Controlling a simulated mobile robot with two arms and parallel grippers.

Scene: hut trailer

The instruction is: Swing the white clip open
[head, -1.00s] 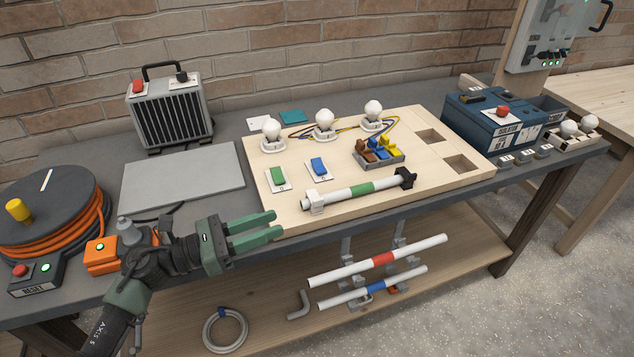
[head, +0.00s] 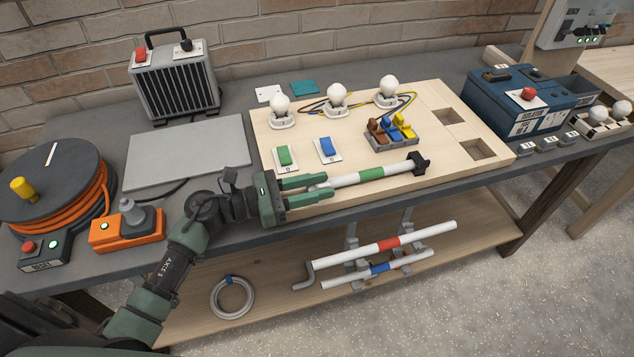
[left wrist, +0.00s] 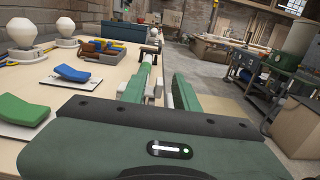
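The white clip (head: 320,180) is at the left end of a white pipe with a green band (head: 371,174) on the wooden board; my fingers largely hide it. A black clip (head: 420,163) holds the pipe's right end. My left gripper (head: 318,190) is open, its two green fingers reaching to the pipe's left end around the clip. In the left wrist view the fingers (left wrist: 160,92) stand apart with white parts between them. I cannot tell whether they touch the clip. My right gripper is not in view.
The wooden board (head: 285,190) carries a green switch (head: 285,157), a blue switch (head: 327,149), several bulbs and a terminal block (head: 392,137). An orange box (head: 127,230) stands left of my arm.

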